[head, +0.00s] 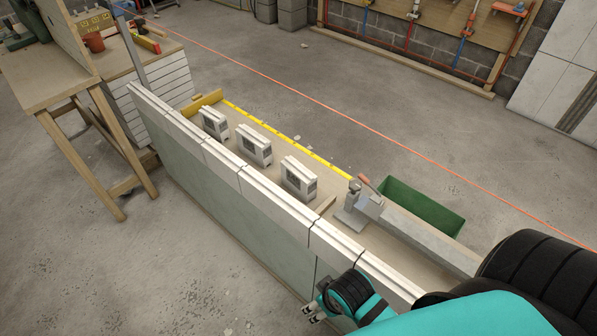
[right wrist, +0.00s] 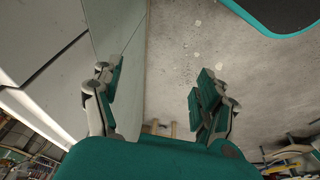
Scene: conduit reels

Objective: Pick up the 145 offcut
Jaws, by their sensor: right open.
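Three short white blocks with dark end faces stand in a row on a wooden bench top (head: 405,254): a far one (head: 214,123), a middle one (head: 254,147) and a near one (head: 299,178). I cannot read any length on them, so I cannot tell which is the 145 offcut. My right gripper (head: 312,309) is low at the front, on the near side of the pale panel, apart from the blocks. In the right wrist view my right gripper (right wrist: 155,98) is open, with only floor and panel showing between its fingers. My left gripper is not in view.
A pale panel (head: 240,215) with a white top edge stands between my right gripper and the blocks. A metal fixture (head: 362,203) and long grey bar (head: 430,240) occupy the bench's right end. A green bin (head: 425,205) lies beyond. A wooden table (head: 45,75) is left.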

